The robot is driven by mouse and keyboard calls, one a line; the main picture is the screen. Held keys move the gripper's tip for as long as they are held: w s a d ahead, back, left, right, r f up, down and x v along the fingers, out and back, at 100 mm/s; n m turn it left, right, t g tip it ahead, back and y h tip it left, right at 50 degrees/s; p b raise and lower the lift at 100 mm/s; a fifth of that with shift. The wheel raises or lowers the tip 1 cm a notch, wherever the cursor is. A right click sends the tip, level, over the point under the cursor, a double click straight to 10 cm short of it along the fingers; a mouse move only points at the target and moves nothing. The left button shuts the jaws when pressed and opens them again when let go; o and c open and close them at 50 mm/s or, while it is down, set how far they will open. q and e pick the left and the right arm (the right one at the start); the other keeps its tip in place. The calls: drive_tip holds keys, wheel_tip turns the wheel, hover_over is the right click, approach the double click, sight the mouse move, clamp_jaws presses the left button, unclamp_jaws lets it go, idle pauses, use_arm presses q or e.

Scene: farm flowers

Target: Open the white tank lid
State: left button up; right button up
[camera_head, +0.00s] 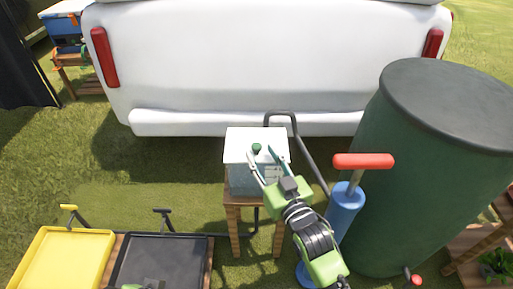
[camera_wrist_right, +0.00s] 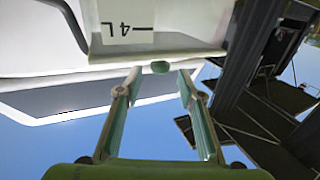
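The tank (camera_head: 243,181) is a small translucent box standing on a wooden stool, with a flat white lid (camera_head: 240,136) on top. The lid lies flat on the tank. A dark green knob (camera_head: 256,147) is on the lid. My right gripper (camera_head: 261,151) is open, its fingers near the knob. In the right wrist view the tank appears upside down with a "4 L" mark, and the knob (camera_wrist_right: 160,67) lies between the open fingertips (camera_wrist_right: 158,78); contact cannot be told. My left gripper does not show; only a green bit of my own arm shows at the bottom edge.
A blue pump (camera_head: 344,210) with a red handle and a large green barrel (camera_head: 430,170) stand close on the right. A white vehicle (camera_head: 260,60) is behind. A yellow tray (camera_head: 62,262) and a black tray (camera_head: 160,262) are at lower left. Grass is free left of the stool.

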sight(257, 145)
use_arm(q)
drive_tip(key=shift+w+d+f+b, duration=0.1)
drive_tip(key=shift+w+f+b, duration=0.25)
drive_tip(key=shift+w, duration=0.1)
use_arm(e)
drive_tip(key=shift+x, duration=2.2)
drive_tip(key=shift+c, duration=0.2)
clamp_jaws()
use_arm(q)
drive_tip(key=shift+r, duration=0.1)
